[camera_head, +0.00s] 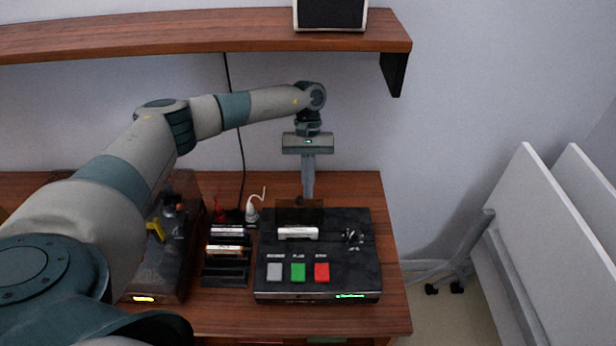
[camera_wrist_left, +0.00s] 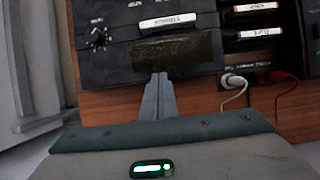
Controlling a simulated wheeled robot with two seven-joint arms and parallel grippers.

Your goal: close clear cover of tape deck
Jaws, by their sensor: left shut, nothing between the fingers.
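The black tape deck (camera_head: 346,262) sits on the wooden desk. It has grey, green and red buttons at its front, and a green light. Its dark see-through cover (camera_head: 300,214) stands raised at the back of the deck, behind a white cassette (camera_head: 298,233). In the left wrist view the cover (camera_wrist_left: 178,57) appears between the cassette (camera_wrist_left: 168,22) and my fingers. My left gripper (camera_head: 306,194) is shut and empty, pointing down just behind the cover. Its fingertips (camera_wrist_left: 160,80) are close to the cover; I cannot tell if they touch. My right gripper is not in view.
A rack (camera_head: 226,262) with several cassettes stands left of the deck. White and red plugs (camera_head: 252,212) and cables lie behind the rack. A wooden shelf (camera_head: 200,32) with a speaker (camera_head: 330,14) hangs above. White panels (camera_head: 550,245) stand at the right.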

